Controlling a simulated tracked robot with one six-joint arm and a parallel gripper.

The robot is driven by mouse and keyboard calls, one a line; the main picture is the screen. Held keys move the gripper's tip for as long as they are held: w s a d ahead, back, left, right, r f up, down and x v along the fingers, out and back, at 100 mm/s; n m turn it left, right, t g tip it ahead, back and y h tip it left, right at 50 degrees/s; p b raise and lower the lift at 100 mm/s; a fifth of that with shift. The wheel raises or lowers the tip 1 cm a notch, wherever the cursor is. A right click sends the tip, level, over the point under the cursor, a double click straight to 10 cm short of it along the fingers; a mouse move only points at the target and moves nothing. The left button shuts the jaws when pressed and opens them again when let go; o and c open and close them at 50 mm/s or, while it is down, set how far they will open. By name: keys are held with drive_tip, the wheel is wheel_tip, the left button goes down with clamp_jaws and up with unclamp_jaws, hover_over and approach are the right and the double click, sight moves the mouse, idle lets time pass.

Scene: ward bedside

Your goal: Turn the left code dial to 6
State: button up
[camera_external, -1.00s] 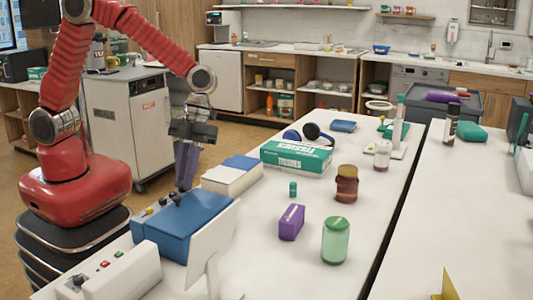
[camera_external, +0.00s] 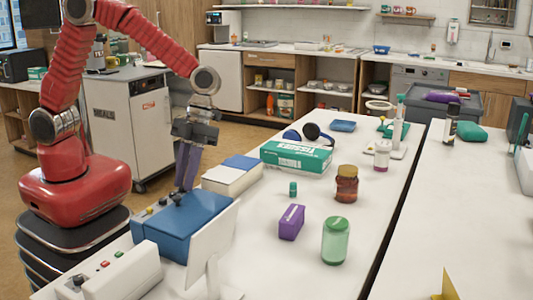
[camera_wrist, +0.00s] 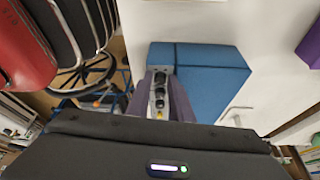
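A blue box (camera_external: 190,226) stands at the near left of the white table; it also shows in the wrist view (camera_wrist: 212,72). Its narrow panel (camera_wrist: 159,86) carries a row of small dark knobs and a yellow one. In the external view the knobs (camera_external: 162,202) are along the box's left edge. I cannot tell which is the left code dial, and no digits are readable. My gripper (camera_external: 183,190) points down at the far end of this row, with its fingertips close to the knobs. In the wrist view its purple fingers (camera_wrist: 161,82) are apart, with the panel showing between them; contact is unclear.
A white-and-blue box (camera_external: 232,178) is just beyond the blue box. A tilted white panel (camera_external: 213,245) and a white console (camera_external: 125,272) stand close by. A tissue box (camera_external: 297,157), brown jar (camera_external: 346,184), purple box (camera_external: 291,222) and green jar (camera_external: 335,240) are further right.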

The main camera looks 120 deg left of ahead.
drive_tip(key=shift+n, duration=0.3)
drive_tip(key=n+t, duration=0.1)
drive_tip(key=n, duration=0.2)
drive_tip(key=shift+s+n+t, duration=0.15)
drive_tip(key=shift+n+t, duration=0.15)
drive_tip(key=n+t, duration=0.1)
drive_tip(key=n, duration=0.2)
drive_tip(key=shift+s+d, duration=0.1)
drive_tip(key=shift+s, duration=0.1)
drive_tip(key=n, duration=0.2)
drive_tip(key=n+t+y, duration=0.1)
drive_tip(key=n, duration=0.1)
drive_tip(key=shift+s+d, duration=0.15)
drive_tip(key=shift+s, duration=0.05)
drive_tip(key=shift+s+d+n+t+y, duration=0.1)
drive_tip(key=shift+n+t+y, duration=0.25)
drive_tip(key=shift+n, duration=0.5)
drive_tip(key=shift+d+n+t+y, duration=0.15)
drive_tip(key=shift+n+y, duration=0.3)
drive_tip(key=shift+n, duration=1.1)
drive_tip(key=shift+d+n+y, duration=0.15)
drive_tip(key=shift+n+y, duration=0.5)
drive_tip(key=shift+n, duration=0.75)
drive_tip(key=shift+d+n+y, duration=0.15)
drive_tip(key=shift+n+y, duration=0.5)
drive_tip(key=shift+n, duration=0.75)
